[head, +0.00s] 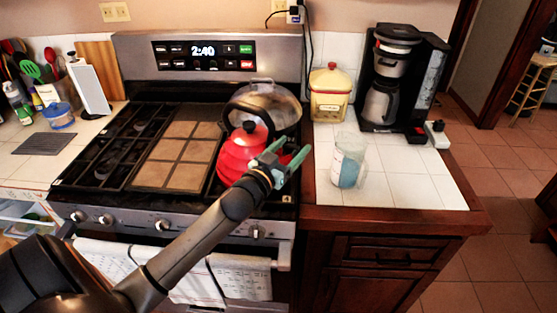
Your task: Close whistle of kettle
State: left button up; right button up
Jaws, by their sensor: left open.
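The red kettle (236,152) stands on the front right of the stove, with a dark knob on its lid. My left gripper (283,160) is at the kettle's right side, its greenish fingers apart. The arm and gripper cover the kettle's lower right part. The whistle and spout are hidden or too small to make out, so I cannot tell whether the whistle is open or shut. I cannot tell whether the fingers touch the kettle. My right gripper is not in view.
A pot with a clear lid (262,100) stands right behind the kettle. A clear container with a blue label (347,160) stands on the counter right of my gripper. Behind it are a yellow canister (330,95) and a black coffee maker (398,80). The counter's front right (425,190) is clear.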

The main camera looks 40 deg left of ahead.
pick_arm(q)
jog(key=s+b, duration=0.1)
jog(key=s, duration=1)
jog(key=shift+s+d+b, duration=0.35)
jog(key=shift+s+d, duration=0.05)
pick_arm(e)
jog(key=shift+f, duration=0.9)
pick_arm(q)
jog(key=s+d+f+m+g+h, duration=0.1)
jog(key=s+d+f+g, duration=0.15)
jog(key=f, duration=0.65)
jog(key=s+d+f+g, duration=0.2)
jog(key=d+f, duration=0.2)
jog(key=f, duration=0.5)
jog(key=s+d+f+m+g+h, duration=0.1)
jog(key=s+d+f+g, duration=0.3)
jog(key=s+d+f, duration=0.5)
notch_tip(320, 180, down, 4)
jog(key=shift+s+r+m+h, duration=0.2)
jog(key=shift+s+m+h, duration=0.1)
jog(key=shift+s+h, duration=0.45)
jog(key=shift+w, duration=0.15)
jog(key=shift+c, duration=0.2)
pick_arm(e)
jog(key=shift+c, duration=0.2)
